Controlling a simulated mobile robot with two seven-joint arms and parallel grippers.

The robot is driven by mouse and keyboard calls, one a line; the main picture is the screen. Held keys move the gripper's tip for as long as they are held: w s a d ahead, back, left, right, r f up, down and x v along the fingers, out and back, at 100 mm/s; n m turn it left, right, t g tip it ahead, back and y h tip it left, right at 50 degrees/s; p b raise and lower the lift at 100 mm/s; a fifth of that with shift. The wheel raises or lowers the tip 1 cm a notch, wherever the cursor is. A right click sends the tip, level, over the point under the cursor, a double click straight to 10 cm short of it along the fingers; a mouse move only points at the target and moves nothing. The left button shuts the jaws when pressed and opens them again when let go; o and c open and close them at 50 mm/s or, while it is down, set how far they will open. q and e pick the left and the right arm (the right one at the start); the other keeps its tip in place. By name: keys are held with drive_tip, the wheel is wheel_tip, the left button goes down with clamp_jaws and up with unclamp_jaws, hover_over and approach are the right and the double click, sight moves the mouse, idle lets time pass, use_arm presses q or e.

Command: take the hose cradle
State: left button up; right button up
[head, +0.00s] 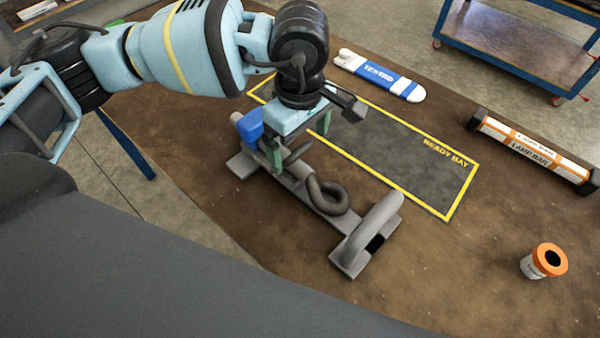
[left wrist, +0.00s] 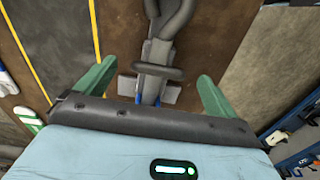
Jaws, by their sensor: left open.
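The hose cradle (head: 344,224) is a long grey bar with cross feet at its ends, lying on the brown workbench. A dark hose coils on it, a grey arch rises at its near right end, and a blue part (head: 248,127) sits at its far left end. My left gripper (head: 299,142) is above the far left part of the cradle, its green fingers apart. In the left wrist view the open fingers (left wrist: 155,76) stand on either side of the cradle (left wrist: 158,92), with gaps to both. Contact is not visible. My right gripper is in neither view.
A yellow-edged ready bay (head: 400,150) lies beside the cradle, with a blue-and-white "TESTED" tag (head: 380,75) behind it. An orange-and-white lamp bar (head: 530,150) and an orange-lidded pot (head: 543,261) are to the right. A blue cart (head: 510,45) stands beyond the bench.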

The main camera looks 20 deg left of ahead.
use_arm(q)
drive_tip(key=shift+f, duration=1.2)
drive_tip(key=shift+r, duration=0.1)
clamp_jaws()
drive_tip(key=shift+r, duration=0.1)
